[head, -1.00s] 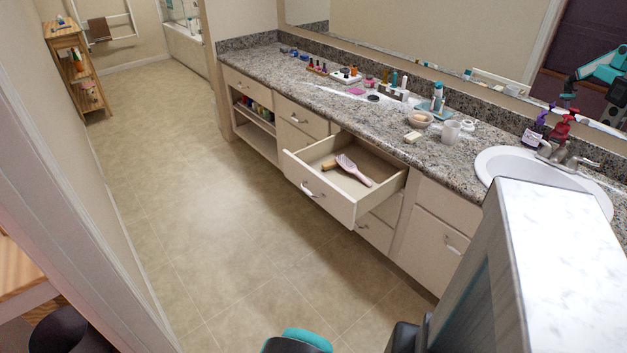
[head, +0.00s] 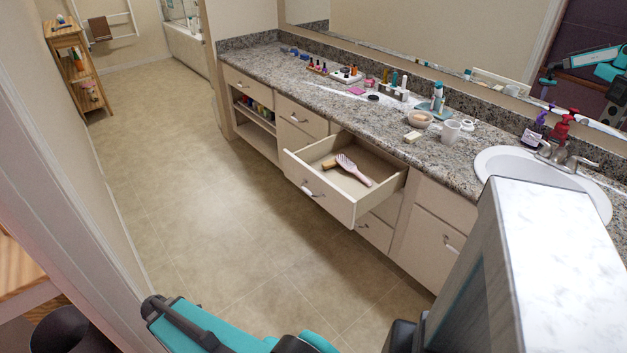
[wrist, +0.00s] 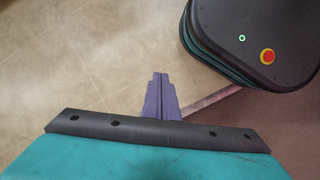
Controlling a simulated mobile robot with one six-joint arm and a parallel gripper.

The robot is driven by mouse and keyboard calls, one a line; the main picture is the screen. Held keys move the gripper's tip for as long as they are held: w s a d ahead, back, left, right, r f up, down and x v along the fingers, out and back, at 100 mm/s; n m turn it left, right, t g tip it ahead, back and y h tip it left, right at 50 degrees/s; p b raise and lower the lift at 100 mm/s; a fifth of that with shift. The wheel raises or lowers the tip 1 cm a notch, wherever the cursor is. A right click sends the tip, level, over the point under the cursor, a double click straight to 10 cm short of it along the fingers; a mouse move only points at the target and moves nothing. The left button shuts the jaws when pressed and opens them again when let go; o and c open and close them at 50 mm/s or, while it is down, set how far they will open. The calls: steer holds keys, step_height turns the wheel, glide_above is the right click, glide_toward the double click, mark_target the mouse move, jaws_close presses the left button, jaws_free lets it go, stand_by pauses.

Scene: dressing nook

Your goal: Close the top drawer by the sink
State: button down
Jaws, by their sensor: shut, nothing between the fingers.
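The top drawer (head: 327,200) by the sink is pulled well out from the vanity in the head view. A pink hairbrush (head: 352,169) and a wooden-handled brush (head: 332,163) lie inside it. Its handle (head: 312,189) is on the front panel. The sink (head: 507,165) is set in the counter to the right of the drawer. My gripper (wrist: 160,76) shows in the wrist view with its two purple fingers together and empty, above the tiled floor. It is apart from the drawer. The head view shows my teal arm at the bottom, but not the fingertips.
The granite counter (head: 325,85) holds bottles, a mug (head: 450,131), a bowl (head: 419,119) and soap. A wooden shelf (head: 74,62) stands at the far left. The tiled floor (head: 220,220) in front of the cabinets is clear. A wall edge borders the left.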

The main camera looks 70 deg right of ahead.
steer(key=d+r+n+h, duration=0.1)
steer(key=d+r, duration=0.4)
steer(key=d, duration=0.4)
steer(key=w+d+r+n+h, duration=0.1)
steer(key=d+r+n, duration=0.1)
steer(key=d+r, duration=0.5)
steer(key=d+r+n+h, duration=0.1)
steer(key=d+r, duration=0.2)
steer(key=d, duration=0.8)
steer(key=s+d+r+n+g+h, duration=0.1)
steer(key=s+d+r, duration=0.5)
steer(key=d+r, duration=0.3)
steer(key=s+d+r+n+g+h+p, duration=0.1)
steer(key=s+d+r+n+h, duration=0.1)
steer(key=s+d+r, duration=0.4)
steer(key=d+r, duration=0.3)
steer(key=d, duration=0.2)
steer(key=shift+s+d, duration=0.15)
steer(key=shift+s, duration=0.05)
steer(key=shift+d+f, duration=0.1)
steer(key=shift+f, duration=0.05)
